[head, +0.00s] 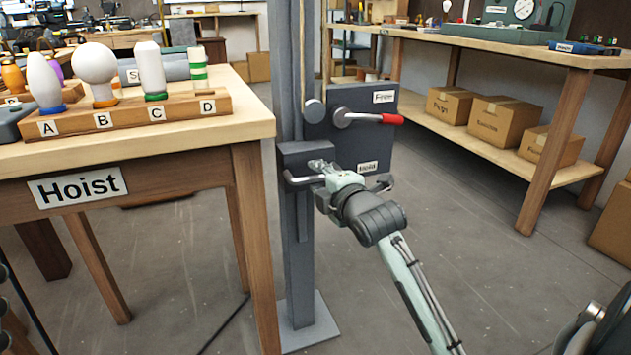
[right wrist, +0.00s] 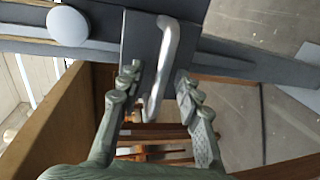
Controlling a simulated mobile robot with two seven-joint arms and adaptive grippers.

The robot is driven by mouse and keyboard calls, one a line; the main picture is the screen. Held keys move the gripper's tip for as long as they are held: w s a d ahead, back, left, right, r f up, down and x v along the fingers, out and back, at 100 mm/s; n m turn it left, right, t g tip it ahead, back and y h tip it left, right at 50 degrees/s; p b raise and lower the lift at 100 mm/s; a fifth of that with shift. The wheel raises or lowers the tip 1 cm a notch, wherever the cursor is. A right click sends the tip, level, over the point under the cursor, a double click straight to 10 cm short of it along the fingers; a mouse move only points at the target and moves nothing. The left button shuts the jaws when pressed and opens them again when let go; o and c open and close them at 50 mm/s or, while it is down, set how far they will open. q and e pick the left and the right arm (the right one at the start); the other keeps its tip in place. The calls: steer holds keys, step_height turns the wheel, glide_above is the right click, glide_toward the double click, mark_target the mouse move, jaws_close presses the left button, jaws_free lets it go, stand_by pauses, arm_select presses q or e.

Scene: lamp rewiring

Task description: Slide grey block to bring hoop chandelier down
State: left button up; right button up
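The grey block (head: 296,155) sits on the upright grey post and carries a metal bar handle (head: 303,181). In the right wrist view, the handle (right wrist: 167,55) runs between the two fingers of my right gripper (right wrist: 158,88). The fingers stand apart, with a gap visible on both sides of the handle. In the head view my right gripper (head: 322,179) is at the handle's right end. A red-tipped lever (head: 388,119) points right on a dark plate, nearer the "Free" label than the lower label, which looks like "Hold". The hoop chandelier and my left gripper are not in view.
The post (head: 283,60) stands on a floor plate (head: 310,325), with a rope along its upper part. A wooden table (head: 150,140) labelled "Hoist" is close on the left, holding a rack (head: 130,118) of bulbs. Boxes (head: 495,120) sit on a shelf at right. Open floor lies between.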

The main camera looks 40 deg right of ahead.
steer(key=shift+w+f, duration=0.1)
steer(key=shift+w, duration=0.3)
jaws_close()
